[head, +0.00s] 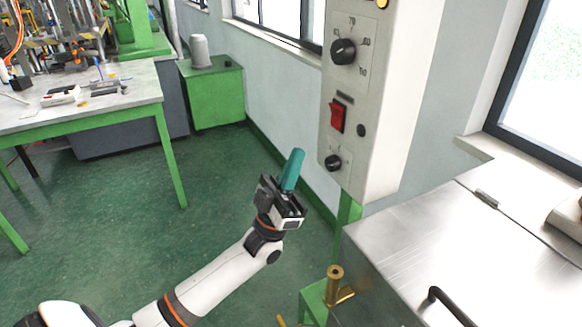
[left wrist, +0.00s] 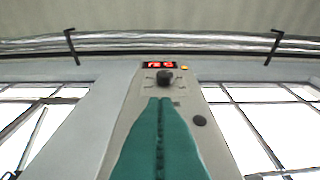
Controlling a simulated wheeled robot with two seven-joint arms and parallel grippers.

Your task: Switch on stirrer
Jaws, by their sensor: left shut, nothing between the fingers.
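A grey-white control box (head: 384,120) on the wall carries a red rocker switch (head: 338,117), a round black button (head: 361,130) and a small black knob (head: 333,162) below. A larger black dial (head: 343,51) with a numbered scale sits above. Which control is the stirrer's, I cannot read. My left gripper (head: 296,153) has teal fingers pressed together, empty, left of the lower knob and apart from the panel. In the left wrist view the shut fingers (left wrist: 161,101) point up the panel, below the dial (left wrist: 164,77); the red switch is hidden there. My right gripper is not in view.
A steel-topped unit (head: 430,245) with a black handle (head: 452,306) stands at right. A brass fitting (head: 335,285) rises before it. A green-legged table (head: 130,88) and green cabinet (head: 214,96) stand at left. A red digital display (left wrist: 159,65) tops the panel. Floor between is clear.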

